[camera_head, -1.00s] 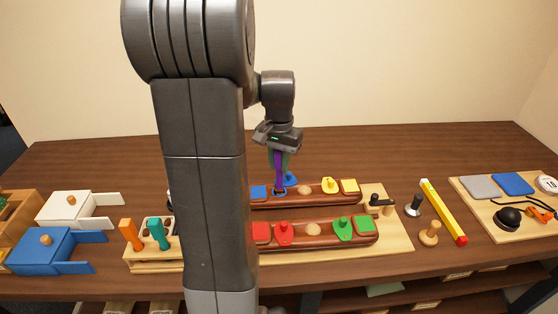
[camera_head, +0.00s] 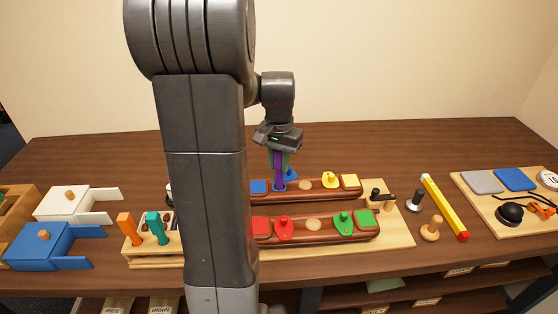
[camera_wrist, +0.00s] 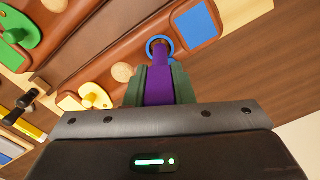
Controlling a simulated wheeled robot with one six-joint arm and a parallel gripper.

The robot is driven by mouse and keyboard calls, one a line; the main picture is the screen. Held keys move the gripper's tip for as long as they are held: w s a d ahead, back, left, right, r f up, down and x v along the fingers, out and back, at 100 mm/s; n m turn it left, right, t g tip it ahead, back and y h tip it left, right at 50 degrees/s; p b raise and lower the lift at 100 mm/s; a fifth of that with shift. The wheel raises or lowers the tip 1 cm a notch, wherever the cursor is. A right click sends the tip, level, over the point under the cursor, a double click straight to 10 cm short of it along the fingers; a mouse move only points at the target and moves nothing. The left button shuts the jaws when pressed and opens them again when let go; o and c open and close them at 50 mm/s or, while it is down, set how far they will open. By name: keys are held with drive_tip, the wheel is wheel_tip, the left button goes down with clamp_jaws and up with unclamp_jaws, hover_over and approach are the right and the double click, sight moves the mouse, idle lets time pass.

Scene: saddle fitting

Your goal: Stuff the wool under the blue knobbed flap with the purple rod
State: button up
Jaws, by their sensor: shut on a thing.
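My gripper (camera_head: 279,150) is shut on the purple rod (camera_head: 278,170), which points down at the rear brown saddle (camera_head: 318,190). In the wrist view, the rod (camera_wrist: 160,88) runs between the green fingers to a blue ring (camera_wrist: 150,45). The rod's tip is at or inside this ring; its depth is hidden. In the head view, the blue knobbed flap (camera_head: 291,173) shows just behind and right of the rod, partly covered. A flat blue block (camera_head: 258,187) is left of the ring. I cannot make out the wool.
The front saddle (camera_head: 330,232) carries red and green knobbed flaps. A yellow knobbed flap (camera_head: 330,180) is on the rear saddle. A rack with orange and teal rods (camera_head: 157,229) stands at left. A yellow-red bar (camera_head: 444,206) lies at right. My arm hides the saddles' left ends.

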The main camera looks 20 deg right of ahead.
drive_tip(key=shift+f, duration=0.35)
idle(0.6)
drive_tip(key=shift+r, duration=0.15)
drive_tip(key=shift+r+p, duration=3.3)
drive_tip(key=shift+r, duration=0.65)
drive_tip(key=shift+f, duration=0.1)
